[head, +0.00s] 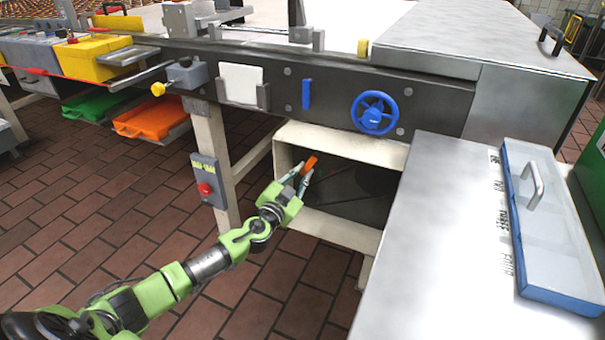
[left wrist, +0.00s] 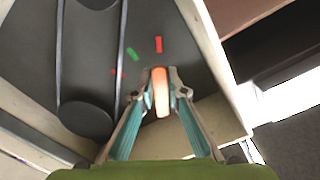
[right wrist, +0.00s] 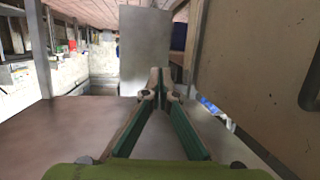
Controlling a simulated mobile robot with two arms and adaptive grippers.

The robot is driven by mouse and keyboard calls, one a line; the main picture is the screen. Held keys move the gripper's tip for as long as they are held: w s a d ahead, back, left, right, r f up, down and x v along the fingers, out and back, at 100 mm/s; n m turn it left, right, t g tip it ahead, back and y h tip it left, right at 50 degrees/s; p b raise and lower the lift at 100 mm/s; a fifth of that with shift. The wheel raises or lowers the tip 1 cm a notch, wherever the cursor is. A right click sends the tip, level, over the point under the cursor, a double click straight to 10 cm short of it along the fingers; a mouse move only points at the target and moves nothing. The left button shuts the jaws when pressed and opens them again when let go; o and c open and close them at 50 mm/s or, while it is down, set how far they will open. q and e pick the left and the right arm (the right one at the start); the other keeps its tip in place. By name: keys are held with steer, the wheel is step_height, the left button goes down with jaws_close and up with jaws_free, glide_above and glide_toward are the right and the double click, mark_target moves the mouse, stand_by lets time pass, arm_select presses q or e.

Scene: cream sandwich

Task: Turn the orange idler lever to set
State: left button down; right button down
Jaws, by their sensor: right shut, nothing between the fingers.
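The orange idler lever (head: 309,164) sits in the opening of a cream box under the machine. It also shows in the left wrist view (left wrist: 161,92), between the fingers. My left gripper (head: 298,177) has its fingertips close on both sides of the lever, seemingly touching it. Beyond the lever, a red mark (left wrist: 158,44) and a green mark (left wrist: 133,54) show on the dark back panel. My right gripper (right wrist: 160,78) is shut and empty, away from the lever.
The cream box's frame (head: 325,228) surrounds the left gripper's work spot. A blue handwheel (head: 374,112) is above right. A grey control box with a red button (head: 207,180) is on the leg to the left. A metal counter (head: 440,240) stands at right.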

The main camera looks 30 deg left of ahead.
arm_select(q)
steer(key=shift+d+f, duration=0.1)
steer(key=shift+d+f+n+b, duration=0.15)
steer(key=shift+d+n+b, duration=0.45)
steer(key=shift+n, duration=0.85)
steer(key=shift+d+f+n+b, duration=0.1)
steer(key=shift+d+n+b, duration=0.4)
steer(key=shift+n, duration=0.95)
arm_select(e)
step_height(320, 180, up, 10)
steer(key=w+a+t+y, duration=0.1)
steer(key=t, duration=0.4)
steer(key=shift+a+y, duration=0.3)
arm_select(q)
steer(key=shift+d, duration=0.15)
arm_select(e)
steer(key=shift+f, duration=0.15)
arm_select(q)
steer(key=c, duration=2)
jaws_free()
